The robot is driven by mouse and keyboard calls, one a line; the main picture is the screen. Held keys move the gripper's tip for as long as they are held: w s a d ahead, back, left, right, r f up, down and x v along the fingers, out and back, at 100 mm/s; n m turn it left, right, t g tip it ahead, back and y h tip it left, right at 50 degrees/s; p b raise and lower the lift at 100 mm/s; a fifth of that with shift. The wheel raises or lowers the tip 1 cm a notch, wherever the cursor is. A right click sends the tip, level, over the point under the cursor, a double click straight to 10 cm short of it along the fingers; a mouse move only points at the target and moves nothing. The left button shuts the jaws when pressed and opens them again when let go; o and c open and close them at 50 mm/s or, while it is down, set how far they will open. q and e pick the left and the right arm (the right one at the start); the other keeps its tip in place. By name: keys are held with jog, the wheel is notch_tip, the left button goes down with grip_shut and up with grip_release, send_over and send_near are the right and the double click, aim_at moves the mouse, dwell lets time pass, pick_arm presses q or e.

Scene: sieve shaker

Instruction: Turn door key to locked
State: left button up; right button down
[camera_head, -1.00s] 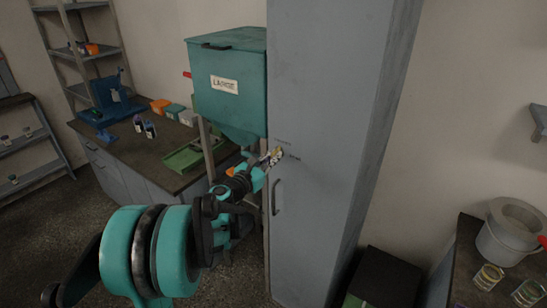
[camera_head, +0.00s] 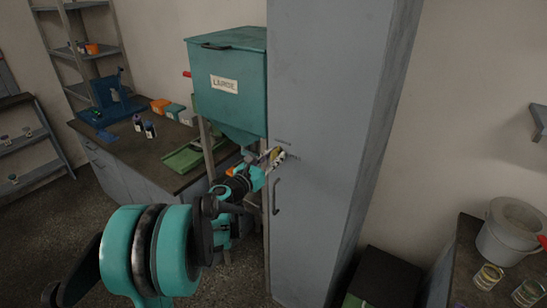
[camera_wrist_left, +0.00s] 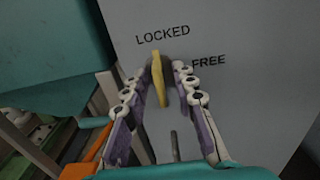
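The yellow door key (camera_wrist_left: 158,82) is in the grey cabinet door (camera_head: 310,90). In the left wrist view it stands nearly upright, its upper end near the word LOCKED; the word FREE is to the right. My left gripper (camera_wrist_left: 157,72) is at the door with one finger on each side of the key. Its fingers are spread, with a gap visible beside the key. In the head view the left gripper (camera_head: 275,156) reaches the door's left side, above the handle (camera_head: 276,196), and mostly hides the key. My right gripper is not in view.
A teal hopper (camera_head: 228,92) stands close to the cabinet's left side, near my left arm. A dark-topped bench (camera_head: 140,160) is further left. A black box (camera_head: 385,278) and a bench with a grey pot (camera_head: 510,235) are at the right.

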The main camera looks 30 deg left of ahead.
pick_arm(q)
jog(key=shift+s, duration=0.1)
jog(key=s, duration=1.1)
jog(key=shift+s+a, duration=0.4)
jog(key=shift+a, duration=0.05)
jog(key=shift+d, duration=0.1)
jog(key=s+d+f+m+g+h, duration=0.1)
jog(key=s+d+f+m+g, duration=0.25)
jog(key=d+m, duration=0.6)
jog(key=s+d+f+m+g+h, duration=0.2)
jog(key=d+f+m+g, duration=0.15)
jog(key=d+m, duration=0.6)
jog(key=s+d+f+m+g+y, duration=0.1)
jog(key=s+f+m+g+y, duration=0.1)
jog(key=s+m, duration=0.4)
jog(key=s+d+f+m+g+y, duration=0.1)
jog(key=s+d+f+m+y, duration=0.1)
jog(key=s+m, duration=0.4)
jog(key=m, duration=0.4)
jog(key=shift+f+g, duration=0.25)
jog(key=shift+g, duration=0.15)
